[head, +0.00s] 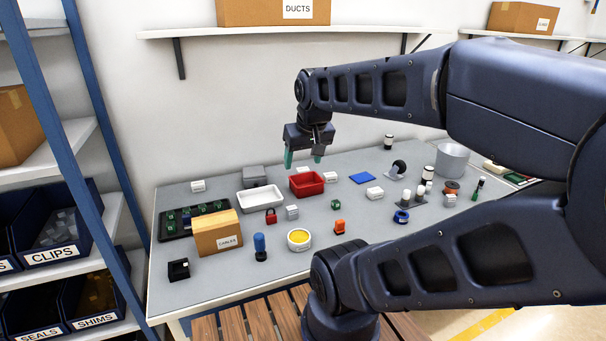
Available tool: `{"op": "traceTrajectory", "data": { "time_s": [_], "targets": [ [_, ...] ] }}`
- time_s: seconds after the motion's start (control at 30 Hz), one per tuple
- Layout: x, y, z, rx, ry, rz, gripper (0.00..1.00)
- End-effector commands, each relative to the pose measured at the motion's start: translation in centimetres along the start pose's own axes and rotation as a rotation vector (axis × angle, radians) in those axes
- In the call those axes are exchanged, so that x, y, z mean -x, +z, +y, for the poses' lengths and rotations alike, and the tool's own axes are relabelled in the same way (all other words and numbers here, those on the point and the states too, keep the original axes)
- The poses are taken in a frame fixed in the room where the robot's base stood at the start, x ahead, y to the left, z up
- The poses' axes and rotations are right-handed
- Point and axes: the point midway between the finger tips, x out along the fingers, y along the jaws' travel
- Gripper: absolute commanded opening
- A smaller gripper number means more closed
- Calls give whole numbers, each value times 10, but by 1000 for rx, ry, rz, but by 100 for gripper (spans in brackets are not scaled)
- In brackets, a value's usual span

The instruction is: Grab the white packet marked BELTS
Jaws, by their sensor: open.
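Several small white packets lie on the grey table: one at the back left (198,186), one in front of the red tray (292,212), one right of that tray (331,177), and one at centre right (375,193). Their print is too small to read, so I cannot tell which is marked BELTS. My gripper (303,159) hangs above the back of the table, over the red tray area. Its two green-tipped fingers point down, apart, with nothing between them.
A red tray (320,183) and a white tray (262,200) stand near the middle. A cardboard box (207,240) stands front left. A yellow-topped round item (299,237) is at the front, a grey pot (452,158) at back right. My arm covers the table's right front.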

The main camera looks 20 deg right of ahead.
Motion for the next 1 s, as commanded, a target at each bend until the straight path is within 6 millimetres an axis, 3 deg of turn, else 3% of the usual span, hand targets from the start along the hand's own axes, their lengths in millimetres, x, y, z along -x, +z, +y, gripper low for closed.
{"op": "traceTrajectory", "data": {
  "time_s": [0.17,0.57,1.0],
  "targets": [
    [-1,-25,5,60,21,-25,65],
    [-23,-122,28,318,87,-122,65],
    [-80,-224,58,606,125,-244,65]
  ]
}}
